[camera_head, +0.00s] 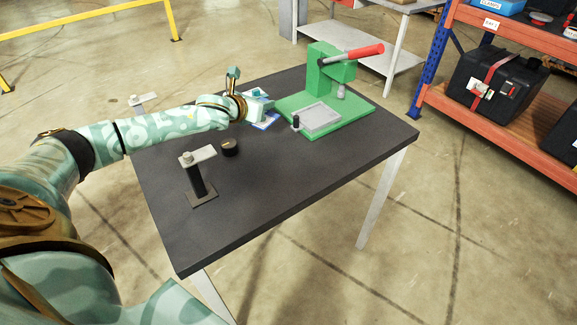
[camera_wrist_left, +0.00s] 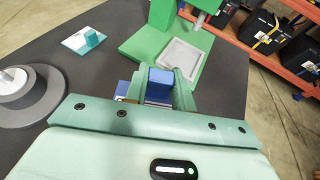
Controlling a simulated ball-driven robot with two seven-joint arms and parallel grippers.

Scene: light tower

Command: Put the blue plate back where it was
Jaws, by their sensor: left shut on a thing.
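The blue plate shows in the head view as a small piece with a blue edge (camera_head: 266,124), just left of the green press. In the left wrist view its blue block (camera_wrist_left: 160,82) sits between the fingers of my left gripper (camera_wrist_left: 161,88). My left gripper (camera_head: 262,108) is shut on it, low over the dark table; I cannot tell whether the plate touches the table. The gripper hides much of the plate. My right gripper is not in view.
The green press (camera_head: 330,75) with a red handle and grey tray (camera_head: 318,119) stands at right on the table (camera_head: 290,180). A white plate with a teal block (camera_wrist_left: 83,40) lies left of the press.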

